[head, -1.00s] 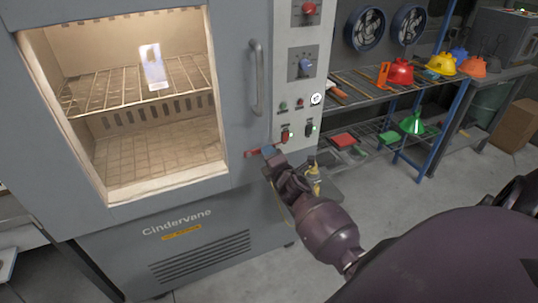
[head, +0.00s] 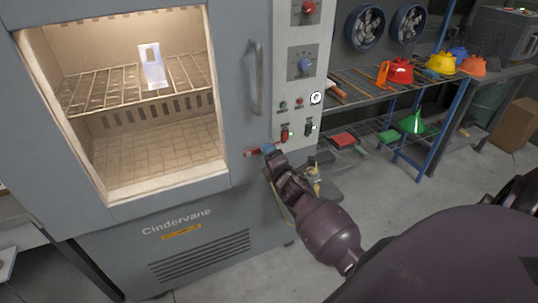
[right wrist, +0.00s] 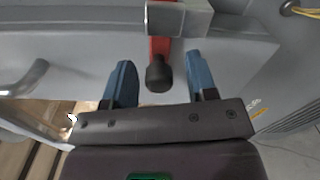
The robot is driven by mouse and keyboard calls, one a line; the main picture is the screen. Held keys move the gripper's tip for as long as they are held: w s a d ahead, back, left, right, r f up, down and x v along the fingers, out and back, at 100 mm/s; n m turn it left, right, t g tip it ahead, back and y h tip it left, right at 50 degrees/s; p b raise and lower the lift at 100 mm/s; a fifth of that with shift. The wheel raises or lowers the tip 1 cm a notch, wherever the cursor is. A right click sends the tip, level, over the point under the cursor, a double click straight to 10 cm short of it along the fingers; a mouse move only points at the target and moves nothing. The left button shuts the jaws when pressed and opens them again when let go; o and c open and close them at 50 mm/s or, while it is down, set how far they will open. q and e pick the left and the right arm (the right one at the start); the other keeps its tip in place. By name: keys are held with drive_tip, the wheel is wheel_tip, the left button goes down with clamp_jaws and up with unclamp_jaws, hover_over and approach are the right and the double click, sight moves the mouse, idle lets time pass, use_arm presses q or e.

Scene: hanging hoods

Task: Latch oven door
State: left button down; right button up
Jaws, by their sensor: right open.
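The grey oven door (head: 238,104) appears closed against its frame, with a lit window and a vertical bar handle (head: 256,78). The red latch lever (head: 251,153) is at the door's lower right edge. My right gripper (head: 268,150) is at the latch, partly covering it. In the right wrist view, the red latch lever (right wrist: 160,46) comes out of a grey block and ends in a black knob (right wrist: 158,75). The blue fingers of my right gripper (right wrist: 160,80) are open, one on each side of the knob with gaps. My left gripper is not in view.
The control panel (head: 293,150) with knobs and switches stands right of the door. A rack (head: 140,85) inside the oven holds a small pale item (head: 153,66). Shelves with coloured hard hats (head: 399,72) stand at the back right. The floor (head: 390,205) before them is clear.

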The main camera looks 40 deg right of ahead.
drive_tip(key=v, duration=1)
drive_tip(key=shift+s, duration=0.2)
drive_tip(key=s+a+f+m+g+y, duration=0.2)
drive_tip(key=s+a+f+m+g, duration=0.1)
drive_tip(key=s+a+f+m, duration=0.3)
drive_tip(key=s+a+f+m+g+y, duration=0.2)
drive_tip(key=s+a+f+m, duration=0.4)
drive_tip(key=s+m, duration=0.5)
drive_tip(key=shift+s+a+f+g, duration=0.2)
drive_tip(key=shift+s+f+g, duration=0.4)
drive_tip(key=shift+f, duration=0.3)
drive_tip(key=shift+s, duration=0.1)
